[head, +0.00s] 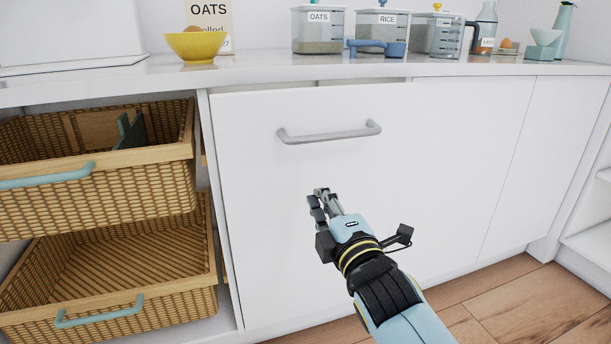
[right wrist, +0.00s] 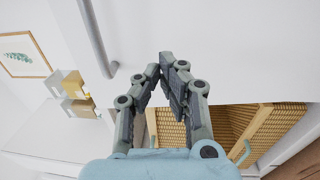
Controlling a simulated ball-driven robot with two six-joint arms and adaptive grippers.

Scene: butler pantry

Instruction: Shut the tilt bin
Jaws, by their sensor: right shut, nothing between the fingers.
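The handle also shows at upper left in the right wrist view (right wrist: 97,38). My right gripper (head: 321,193) is shut and empty, in front of the panel and below the handle. Its fingertips also show in the right wrist view (right wrist: 165,62). I cannot tell whether they touch the panel. My left gripper is out of view.
Two wicker baskets, upper (head: 100,195) and lower (head: 110,285), stand left of the bin. The white counter (head: 270,68) above holds a yellow bowl (head: 195,46), canisters (head: 318,30) and a blue scoop (head: 390,48). Wooden floor (head: 540,300) is clear at lower right.

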